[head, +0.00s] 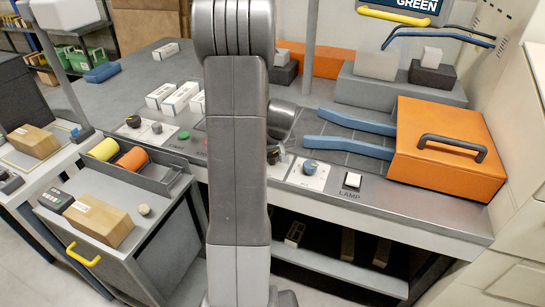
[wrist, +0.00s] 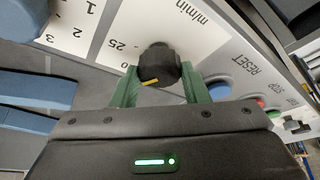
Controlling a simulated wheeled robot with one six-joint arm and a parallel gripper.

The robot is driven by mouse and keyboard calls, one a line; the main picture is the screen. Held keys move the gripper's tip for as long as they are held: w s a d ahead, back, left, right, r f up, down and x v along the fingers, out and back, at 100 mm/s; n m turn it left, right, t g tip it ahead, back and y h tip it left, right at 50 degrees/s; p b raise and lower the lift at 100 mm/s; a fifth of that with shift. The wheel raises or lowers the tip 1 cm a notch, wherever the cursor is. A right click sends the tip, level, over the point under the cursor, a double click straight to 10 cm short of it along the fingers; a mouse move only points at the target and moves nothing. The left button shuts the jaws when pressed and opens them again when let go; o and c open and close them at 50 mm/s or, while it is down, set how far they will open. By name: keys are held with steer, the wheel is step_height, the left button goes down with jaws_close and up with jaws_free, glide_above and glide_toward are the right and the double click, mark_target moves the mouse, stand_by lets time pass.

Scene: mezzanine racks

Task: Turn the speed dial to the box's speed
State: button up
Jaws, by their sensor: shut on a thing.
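The speed dial (wrist: 158,64) is a black knob with a yellow pointer mark, on a white plate printed "0", "25" and "m/min". In the wrist view my gripper (wrist: 157,88) has its green fingers on either side of the knob, shut on it. The yellow mark faces the lower left of the picture. In the head view my arm hides most of the dial and gripper. A brown cardboard box (head: 99,221) with a white label lies on the grey cart at left. Another brown box (head: 33,141) lies further back left. Their print is too small to read.
A blue knob (head: 310,167) and a LAMP switch (head: 352,181) sit to the right on the panel. A blue RESET button (wrist: 219,91) is close to my right finger. An orange case (head: 448,150) stands at right. An orange roll (head: 133,158) lies in a tray at left.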

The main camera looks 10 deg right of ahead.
steer(key=shift+n+b, duration=0.6)
steer(key=o, duration=1)
steer(key=shift+r, duration=0.15)
steer(key=v, duration=1.3)
steer(key=shift+d+r+b, duration=0.3)
steer(key=shift+d+b, duration=0.05)
steer(key=shift+b, duration=0.05)
steer(key=shift+f, duration=0.15)
steer(key=x, duration=1.3)
steer(key=shift+a+f+p, duration=0.25)
steer(key=shift+a+p, duration=0.05)
steer(key=shift+p, duration=0.1)
